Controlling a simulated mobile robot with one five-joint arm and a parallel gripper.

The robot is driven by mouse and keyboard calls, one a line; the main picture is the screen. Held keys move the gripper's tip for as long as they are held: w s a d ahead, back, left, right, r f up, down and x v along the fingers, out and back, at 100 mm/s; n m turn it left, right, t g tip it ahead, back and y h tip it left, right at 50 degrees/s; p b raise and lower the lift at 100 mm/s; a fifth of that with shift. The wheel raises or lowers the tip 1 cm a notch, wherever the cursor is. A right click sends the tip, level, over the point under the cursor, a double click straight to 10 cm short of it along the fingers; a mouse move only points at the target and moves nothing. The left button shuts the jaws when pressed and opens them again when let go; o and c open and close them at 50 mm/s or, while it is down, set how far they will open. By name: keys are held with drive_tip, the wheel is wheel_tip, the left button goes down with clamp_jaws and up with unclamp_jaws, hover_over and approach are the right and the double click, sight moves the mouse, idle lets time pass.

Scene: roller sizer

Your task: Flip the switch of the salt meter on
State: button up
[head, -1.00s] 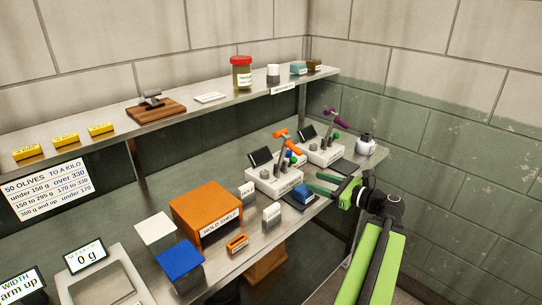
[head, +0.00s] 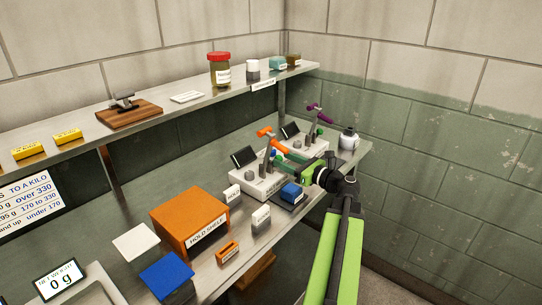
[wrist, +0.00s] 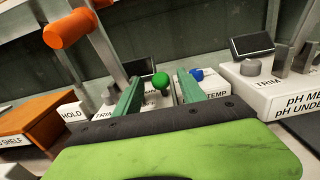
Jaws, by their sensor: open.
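The meter with the orange-topped post is a light box (head: 248,182) with a dark screen (head: 244,157), left of my gripper. Its front label is too small to read in the head view. In the wrist view a green ball knob (wrist: 160,80) shows between my fingers, by a part marked TRIM. A blue knob (wrist: 197,74) is at the right finger, above a TEMP label. My gripper (wrist: 158,86) is open and empty; it also shows in the head view (head: 283,153), reaching over this meter. Whether a finger touches a knob, I cannot tell.
A pH meter (wrist: 285,92) stands just right, with its own screen. The orange-topped post (wrist: 70,28) rises close on the left. A shelf (head: 200,98) runs above.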

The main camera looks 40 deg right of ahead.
drive_tip(key=w, duration=0.6)
drive_tip(key=shift+a, duration=0.25)
drive_tip(key=shift+c, duration=0.2)
clamp_jaws()
